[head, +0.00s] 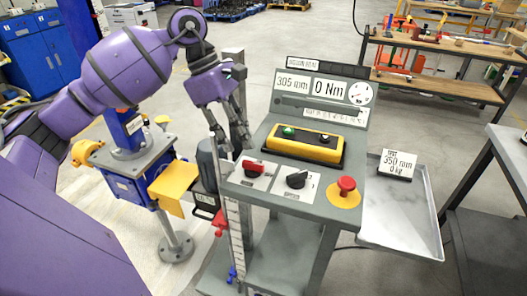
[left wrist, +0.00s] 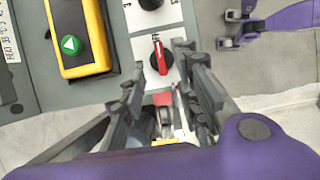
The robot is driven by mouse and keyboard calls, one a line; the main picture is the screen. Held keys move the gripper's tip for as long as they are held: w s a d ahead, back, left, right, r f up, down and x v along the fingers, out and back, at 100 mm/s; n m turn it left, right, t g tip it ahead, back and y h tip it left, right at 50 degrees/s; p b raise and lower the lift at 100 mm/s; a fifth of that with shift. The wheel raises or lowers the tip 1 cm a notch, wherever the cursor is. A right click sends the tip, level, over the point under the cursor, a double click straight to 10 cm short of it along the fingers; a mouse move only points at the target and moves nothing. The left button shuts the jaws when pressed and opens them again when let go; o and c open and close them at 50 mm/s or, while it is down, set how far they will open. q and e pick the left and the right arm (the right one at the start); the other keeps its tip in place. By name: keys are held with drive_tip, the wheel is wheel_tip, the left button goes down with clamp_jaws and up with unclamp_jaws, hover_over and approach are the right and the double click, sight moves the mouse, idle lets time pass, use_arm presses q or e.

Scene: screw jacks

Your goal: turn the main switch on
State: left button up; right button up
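The main switch, a red rotary knob (head: 253,166) on a white plate, sits at the left of the grey control panel. It also shows in the left wrist view (left wrist: 160,57). My left gripper (head: 237,148) hangs just above and behind the knob. In the left wrist view its fingers (left wrist: 161,70) are apart, with the red knob near the gap between the tips. I cannot tell whether they touch it. My right gripper (left wrist: 226,29) shows at the upper right of the left wrist view, with its fingers apart and empty. It is not in the head view.
A black knob (head: 297,179) and a red mushroom button (head: 346,186) sit right of the switch. A yellow box with a green button (head: 288,132) lies behind. A metal tray (head: 408,220) is at the right. A blue jack (head: 133,160) stands left.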

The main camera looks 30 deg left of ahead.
sight(253, 163)
use_arm(q)
drive_tip(key=p+x, duration=0.1)
drive_tip(key=x, duration=0.6)
drive_tip(key=shift+f, duration=0.15)
